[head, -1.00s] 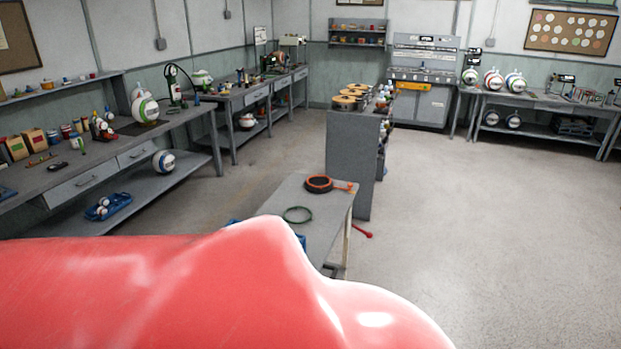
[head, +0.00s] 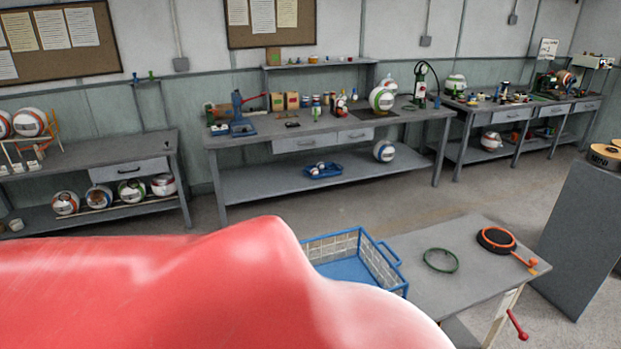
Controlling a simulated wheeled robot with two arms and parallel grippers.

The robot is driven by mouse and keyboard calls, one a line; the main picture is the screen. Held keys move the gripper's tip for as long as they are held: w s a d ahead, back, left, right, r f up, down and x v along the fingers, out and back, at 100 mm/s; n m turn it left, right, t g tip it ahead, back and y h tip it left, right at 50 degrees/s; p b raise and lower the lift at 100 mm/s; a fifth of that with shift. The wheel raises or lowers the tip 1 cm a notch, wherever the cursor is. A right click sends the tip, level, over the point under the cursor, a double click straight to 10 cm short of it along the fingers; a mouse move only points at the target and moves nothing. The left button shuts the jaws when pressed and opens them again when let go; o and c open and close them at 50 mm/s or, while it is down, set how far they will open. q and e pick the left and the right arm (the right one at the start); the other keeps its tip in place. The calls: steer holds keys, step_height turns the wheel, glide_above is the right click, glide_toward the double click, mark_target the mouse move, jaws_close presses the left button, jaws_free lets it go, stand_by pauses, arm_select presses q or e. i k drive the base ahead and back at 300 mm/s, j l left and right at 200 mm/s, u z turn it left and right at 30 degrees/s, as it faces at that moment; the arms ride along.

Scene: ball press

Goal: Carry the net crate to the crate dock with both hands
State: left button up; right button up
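The net crate (head: 346,270) has a blue frame and floor, pale net walls and a blue handle on its right side. It sits on the left part of the grey table (head: 455,292) in front of me. It looks empty where its floor shows. A large red and white smooth form, probably my own arm, hides its near left part. Neither of my grippers shows in the head view. I cannot pick out the crate dock.
A green ring (head: 441,261) and a black and orange round item (head: 496,240) lie on the table right of the crate. A red-knobbed lever (head: 517,326) sticks out at its right side. Workbenches (head: 330,178) line the far wall, with open floor before them.

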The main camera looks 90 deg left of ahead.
mark_target(118, 147)
steer(key=i+j+u, duration=0.1)
steer(key=i+u, duration=0.15)
steer(key=u, duration=0.15)
steer(key=i+u, duration=0.2)
steer(key=u, duration=0.25)
steer(key=i+l+u, duration=0.1)
steer(key=i+u, duration=0.15)
steer(key=u, duration=0.15)
steer(key=i+l+u, duration=0.15)
steer(key=u, duration=0.25)
steer(key=i+u, duration=0.1)
steer(key=u, duration=1.7)
